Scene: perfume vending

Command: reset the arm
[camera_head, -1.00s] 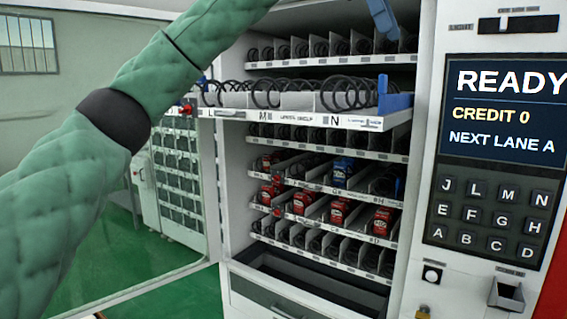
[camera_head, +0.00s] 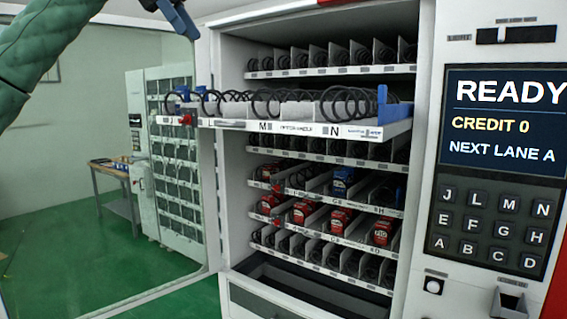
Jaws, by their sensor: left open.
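My left arm in its green padded sleeve comes in at the upper left corner. My left gripper (camera_head: 178,14), blue, is at the top edge in front of the open glass door, partly cut off by the frame. It is open, and I see nothing in it. It is above and left of the pulled-out tray (camera_head: 290,127) and apart from it. My right gripper is not in view.
The vending machine's tray with black spiral coils juts out toward me. Red boxes (camera_head: 302,211) and a blue box (camera_head: 342,181) stand on lower shelves. The control panel (camera_head: 497,160) is at right, reading READY. The open door (camera_head: 110,290) swings left. A table (camera_head: 112,172) stands behind.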

